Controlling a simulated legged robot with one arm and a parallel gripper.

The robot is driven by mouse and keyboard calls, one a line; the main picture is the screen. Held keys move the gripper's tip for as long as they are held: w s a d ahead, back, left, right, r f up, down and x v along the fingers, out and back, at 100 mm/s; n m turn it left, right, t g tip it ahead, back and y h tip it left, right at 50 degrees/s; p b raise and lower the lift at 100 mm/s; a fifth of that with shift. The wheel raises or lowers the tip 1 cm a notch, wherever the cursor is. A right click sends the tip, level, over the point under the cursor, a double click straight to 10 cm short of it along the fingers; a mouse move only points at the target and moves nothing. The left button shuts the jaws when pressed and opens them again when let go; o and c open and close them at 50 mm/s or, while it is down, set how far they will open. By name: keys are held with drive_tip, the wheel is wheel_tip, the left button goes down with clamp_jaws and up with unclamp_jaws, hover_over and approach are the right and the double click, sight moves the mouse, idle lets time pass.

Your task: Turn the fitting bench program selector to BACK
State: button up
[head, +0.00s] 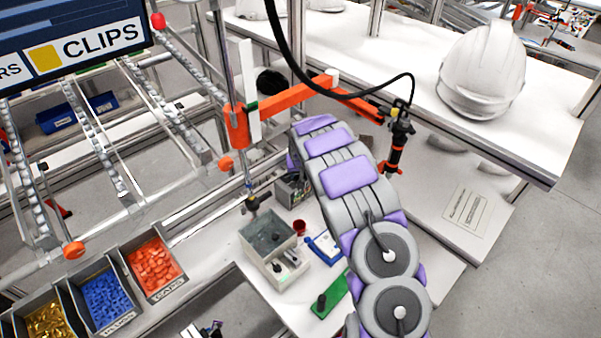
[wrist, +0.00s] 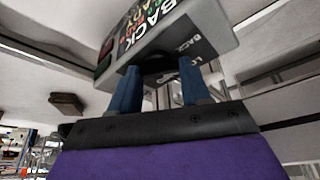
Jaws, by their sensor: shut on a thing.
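The selector is a grey box with a dark front panel (wrist: 197,46) in the wrist view. Printed words on it include BACK, partly cut off by the top edge. A dark round knob (wrist: 158,64) sits on its lower part. My gripper (wrist: 160,76) has its two blue fingers on either side of the knob and is shut on it. The knob's pointer is hidden, so its setting cannot be read. In the head view a small grey box (head: 291,190), probably the selector, stands on the bench beside my arm. My arm hides the gripper there.
A grey bin (head: 268,236), a small red cup (head: 299,227) and a green board (head: 331,293) are on the bench near my arm. Parts bins with red caps (head: 153,266) stand left. An orange jib (head: 285,100) with a hanging tool (head: 397,145) is behind. A white helmet (head: 482,70) is right.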

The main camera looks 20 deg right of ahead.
drive_tip(key=shift+a, duration=0.15)
drive_tip(key=c, duration=0.3)
drive_tip(key=shift+d+r, duration=0.1)
drive_tip(key=shift+d, duration=0.1)
drive_tip(key=shift+n, duration=0.4)
drive_tip(key=o, duration=0.9)
drive_tip(key=shift+s, duration=0.2)
drive_tip(key=shift+c, duration=0.2)
drive_tip(key=shift+o, duration=0.9)
drive_tip(key=shift+w, duration=0.1)
drive_tip(key=b+v, duration=0.1)
drive_tip(key=v, duration=1.6)
drive_tip(key=shift+d+r, duration=0.1)
drive_tip(key=shift+d, duration=0.05)
